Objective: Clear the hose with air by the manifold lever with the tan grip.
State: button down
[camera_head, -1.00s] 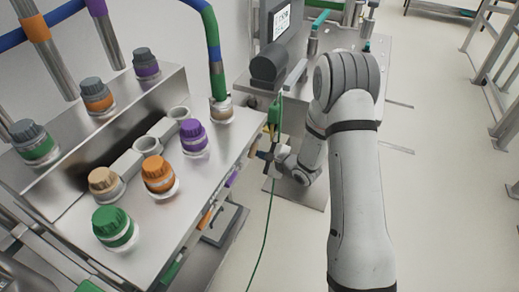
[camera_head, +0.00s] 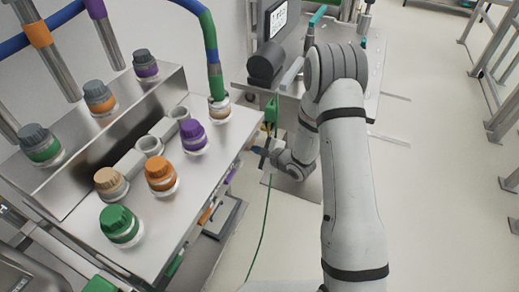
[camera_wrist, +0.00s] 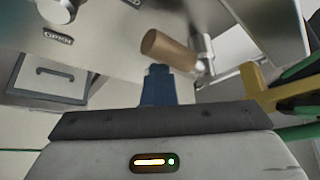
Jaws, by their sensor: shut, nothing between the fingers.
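In the wrist view the lever's tan grip (camera_wrist: 168,50) sticks out from the steel manifold face, joined to a metal stem at its right. My gripper (camera_wrist: 157,70) is shut and empty, its blue fingers just below the tan grip. I cannot tell whether they touch it. In the head view my gripper (camera_head: 259,151) is small and partly hidden, beside the right end of the manifold (camera_head: 75,215). The tan grip is not clearly visible there. A green-and-blue hose (camera_head: 210,45) comes down to a fitting on the manifold's top.
Orange (camera_head: 205,215) and purple (camera_head: 230,174) grips line the manifold's front edge. Colored caps stand on top. A green cable (camera_head: 262,225) hangs near my gripper. In the wrist view a yellow part (camera_wrist: 255,85) is close at the right. Open floor lies right of my arm.

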jog(key=shift+a+r, duration=0.1)
jog(key=shift+r, duration=0.1)
notch_tip(320, 180, down, 5)
jog(key=b, duration=0.3)
jog(key=s+d+r+p, duration=0.1)
jog(key=s+d+r, duration=0.4)
jog(key=d, duration=0.4)
jog(key=s+d+r+n+g+h+p, duration=0.1)
jog(key=d+r+n+h, duration=0.35)
jog(key=r, duration=0.35)
jog(key=s+d+r+n+h+p, duration=0.2)
jog(key=d+r+n+h, duration=0.25)
jog(key=r, duration=0.45)
jog(key=s+a+r+n+g, duration=0.1)
jog(key=s+r+n+g, duration=0.2)
jog(key=s, duration=0.8)
jog(key=s+a+r+n+g+p, duration=0.1)
jog(key=s+r+n+g, duration=0.2)
jog(key=s, duration=0.9)
notch_tip(320, 180, up, 4)
jog(key=n, duration=0.2)
jog(key=shift+a+n+p, duration=0.2)
jog(key=shift+n+p, duration=0.1)
jog(key=shift+a, duration=0.1)
